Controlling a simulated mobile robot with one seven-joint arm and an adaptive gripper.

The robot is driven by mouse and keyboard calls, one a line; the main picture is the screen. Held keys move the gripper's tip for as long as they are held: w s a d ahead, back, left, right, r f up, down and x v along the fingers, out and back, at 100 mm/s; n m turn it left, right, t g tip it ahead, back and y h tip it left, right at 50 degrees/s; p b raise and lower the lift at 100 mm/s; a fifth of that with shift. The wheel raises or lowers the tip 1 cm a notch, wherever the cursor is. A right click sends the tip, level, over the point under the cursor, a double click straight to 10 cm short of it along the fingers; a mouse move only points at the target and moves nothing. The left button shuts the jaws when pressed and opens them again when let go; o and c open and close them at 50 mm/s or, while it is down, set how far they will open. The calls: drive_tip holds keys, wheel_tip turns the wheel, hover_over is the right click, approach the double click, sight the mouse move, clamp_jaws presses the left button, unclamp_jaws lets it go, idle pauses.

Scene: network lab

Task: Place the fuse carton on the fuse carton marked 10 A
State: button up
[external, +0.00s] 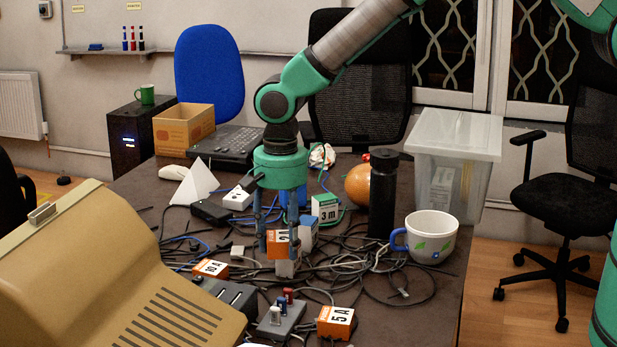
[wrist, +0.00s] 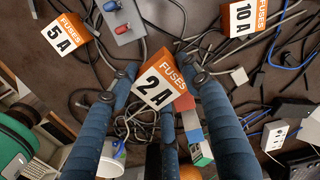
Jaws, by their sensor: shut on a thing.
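My gripper (external: 279,248) is shut on the orange-and-white fuse carton marked 2 A (external: 281,237), above the cluttered table. The carton sits between the blue fingers, with its 2 A label facing the camera in the wrist view (wrist: 160,88). The fuse carton marked 10 A (external: 210,268) lies on the table to the left of my gripper, among cables. It shows at the upper right of the wrist view (wrist: 241,18), apart from the held carton. The carton marked 5 A (external: 337,321) is at the table's front; it shows at upper left in the wrist view (wrist: 68,34).
A grey box with red and blue parts (external: 281,317) stands left of the 5 A carton. A beige monitor casing (external: 120,270) fills the left foreground. A black cylinder (external: 382,195) and a white mug (external: 432,236) stand right of my gripper. Loose cables cover the middle.

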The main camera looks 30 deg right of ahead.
idle(0.4)
drive_tip(key=b, duration=0.3)
hover_over(210, 266)
drive_tip(key=shift+s+d+f, duration=0.15)
drive_tip(key=shift+f, duration=0.3)
drive_tip(key=shift+s+d+f, duration=0.15)
drive_tip(key=shift+f, duration=0.25)
drive_tip(key=shift+w+a, duration=0.2)
drive_tip(key=shift+a, duration=0.1)
drive_tip(key=shift+r, duration=0.1)
drive_tip(key=shift+f+b, duration=0.5)
drive_tip(key=shift+f, duration=1.25)
drive_tip(key=shift+f, duration=0.1)
drive_tip(key=o, duration=1.2)
